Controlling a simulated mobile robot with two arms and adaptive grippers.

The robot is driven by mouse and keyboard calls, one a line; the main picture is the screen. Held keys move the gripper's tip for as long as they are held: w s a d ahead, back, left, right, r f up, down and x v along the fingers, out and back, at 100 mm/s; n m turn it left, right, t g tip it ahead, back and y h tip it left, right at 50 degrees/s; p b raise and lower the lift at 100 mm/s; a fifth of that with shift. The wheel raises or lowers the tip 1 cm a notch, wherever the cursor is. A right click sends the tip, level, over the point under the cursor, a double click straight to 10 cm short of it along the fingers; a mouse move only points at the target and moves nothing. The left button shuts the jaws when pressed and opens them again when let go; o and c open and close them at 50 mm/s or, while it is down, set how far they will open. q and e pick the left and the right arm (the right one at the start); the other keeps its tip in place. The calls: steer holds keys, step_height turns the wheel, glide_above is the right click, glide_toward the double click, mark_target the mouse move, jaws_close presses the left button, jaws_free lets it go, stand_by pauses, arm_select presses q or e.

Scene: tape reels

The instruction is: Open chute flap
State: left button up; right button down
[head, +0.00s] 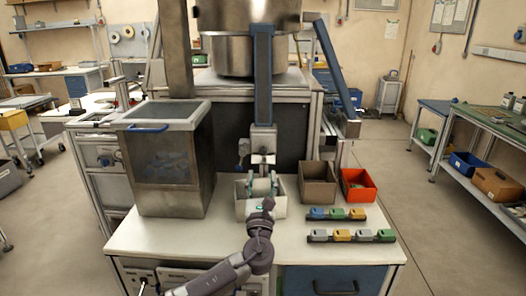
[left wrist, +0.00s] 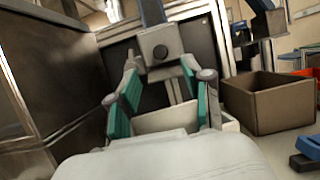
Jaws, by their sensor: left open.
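A blue chute (head: 262,85) comes down from the steel hopper and ends in a grey block (head: 263,140), the likely flap housing. A small lever with a dark blue end (head: 243,147) sticks out at its left. In the left wrist view the grey block (left wrist: 160,46) shows a dark round knob, with the lever (left wrist: 131,60) at its left. My left gripper (head: 262,186) is open and empty, below the block and over a white bin (head: 280,208). Its teal-padded fingers (left wrist: 163,90) spread apart towards the block. I cannot tell whether the flap is open. My right gripper is out of view.
A steel-framed box (head: 165,196) with a blue-handled lid stands close on the left. A brown bin (head: 318,188) and an orange bin (head: 357,188) stand to the right. Several coloured blocks sit in two rows at the front right. The front of the white table (head: 170,242) is partly clear.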

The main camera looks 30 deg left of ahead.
mark_target(263, 152)
arm_select(q)
steer(key=x, duration=0.4)
steer(key=shift+a+r+p, duration=0.1)
steer(key=shift+a+p, duration=0.05)
steer(key=shift+p, duration=0.15)
steer(key=x, duration=0.4)
steer(key=shift+w, duration=0.1)
steer(key=shift+w+a+p, duration=0.2)
steer(key=shift+w+p, duration=0.1)
steer(key=shift+w+a+r, duration=0.1)
steer(key=shift+w+a, duration=0.05)
steer(key=shift+w, duration=0.1)
steer(key=shift+c, duration=0.5)
steer(key=c, duration=0.8)
jaws_close()
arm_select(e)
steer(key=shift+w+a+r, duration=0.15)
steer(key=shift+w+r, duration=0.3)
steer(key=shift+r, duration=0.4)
